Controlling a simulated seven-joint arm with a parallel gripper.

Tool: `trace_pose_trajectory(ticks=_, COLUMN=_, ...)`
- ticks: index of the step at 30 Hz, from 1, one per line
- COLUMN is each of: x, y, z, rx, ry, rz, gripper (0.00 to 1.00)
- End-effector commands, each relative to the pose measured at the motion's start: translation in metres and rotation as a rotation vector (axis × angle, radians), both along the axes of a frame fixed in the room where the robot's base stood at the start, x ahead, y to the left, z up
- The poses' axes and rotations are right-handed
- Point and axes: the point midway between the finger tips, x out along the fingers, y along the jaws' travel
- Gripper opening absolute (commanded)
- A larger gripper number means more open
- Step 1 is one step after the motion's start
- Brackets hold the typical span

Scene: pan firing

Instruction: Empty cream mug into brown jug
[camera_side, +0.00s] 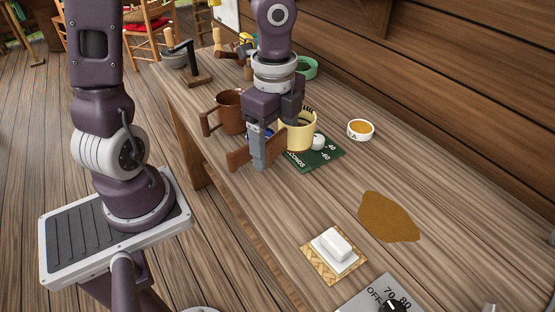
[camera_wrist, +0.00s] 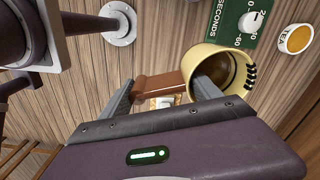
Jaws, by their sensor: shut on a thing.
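The cream mug (camera_side: 299,132) is right behind my gripper in the side view, roughly upright with its opening up. Its brown interior and black marks at the rim show in the wrist view, where the mug (camera_wrist: 243,72) is right of centre. My gripper (camera_side: 258,150) is shut on the mug's flat brown handle (camera_side: 238,159), which also lies between the fingers in the wrist view (camera_wrist: 160,84). I cannot tell whether the mug touches the surface below. The brown jug (camera_side: 231,112) stands behind and left of my gripper, handle to the left; my gripper partly hides its surroundings.
A green timer board (camera_side: 318,157) with a white knob lies under and beside the mug. A TEA tin (camera_side: 360,129) stands to the right. A brown patch (camera_side: 389,217), a white block on a woven mat (camera_side: 317,262) and a grey dial panel (camera_side: 382,300) lie nearer the front.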

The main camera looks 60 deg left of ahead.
Motion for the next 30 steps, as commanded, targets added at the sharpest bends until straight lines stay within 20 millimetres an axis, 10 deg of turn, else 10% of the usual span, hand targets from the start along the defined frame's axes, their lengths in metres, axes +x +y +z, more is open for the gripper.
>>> trace_pose_trajectory(ticks=10, x=0.018, y=0.121, z=-0.004, rx=0.002, ry=-0.001, rz=0.267, gripper=0.15)
trace_pose_trajectory(ticks=18, x=-0.025, y=0.257, z=-0.004, rx=0.002, ry=-0.003, rz=0.535, gripper=0.15)
trace_pose_trajectory(ticks=30, x=-0.089, y=0.334, z=0.001, rx=0.001, ry=-0.003, rz=0.695, gripper=0.15)
